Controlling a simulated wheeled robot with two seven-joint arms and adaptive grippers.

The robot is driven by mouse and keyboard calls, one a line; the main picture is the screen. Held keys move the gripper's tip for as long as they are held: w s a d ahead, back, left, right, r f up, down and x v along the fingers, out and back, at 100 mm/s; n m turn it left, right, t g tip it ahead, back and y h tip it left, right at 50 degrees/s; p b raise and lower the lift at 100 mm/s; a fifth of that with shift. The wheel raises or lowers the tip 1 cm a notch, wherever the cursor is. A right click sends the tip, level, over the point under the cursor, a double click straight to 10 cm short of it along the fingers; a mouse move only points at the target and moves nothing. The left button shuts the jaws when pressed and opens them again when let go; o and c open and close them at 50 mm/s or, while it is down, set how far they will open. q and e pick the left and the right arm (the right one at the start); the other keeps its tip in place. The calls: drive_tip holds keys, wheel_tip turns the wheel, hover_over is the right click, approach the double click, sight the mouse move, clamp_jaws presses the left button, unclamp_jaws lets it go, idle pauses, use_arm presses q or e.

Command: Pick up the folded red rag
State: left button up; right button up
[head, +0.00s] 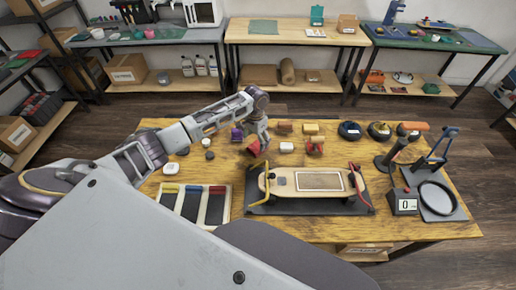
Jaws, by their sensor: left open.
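A small red piece (253,148), which looks like the folded red rag, is on the wooden workbench at the fingertips of my left gripper (259,143). The gripper points down over it, and its jaws are open. The fingers hide part of the red piece, and I cannot tell whether they touch it. My left arm reaches in from the left across the bench. My right gripper is not in view.
A skateboard deck (285,181) lies on a dark mat just in front. A red and tan item (315,147) stands to the right, a purple item (236,134) to the left.

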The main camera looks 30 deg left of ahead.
sight(256, 147)
use_arm(q)
drive_tip(key=shift+s+f, duration=0.15)
drive_tip(key=shift+f, duration=2.3)
drive_tip(key=c, duration=1)
wheel_tip(256, 147, up, 10)
drive_tip(key=shift+o, duration=1.3)
drive_tip(key=shift+c, duration=1.3)
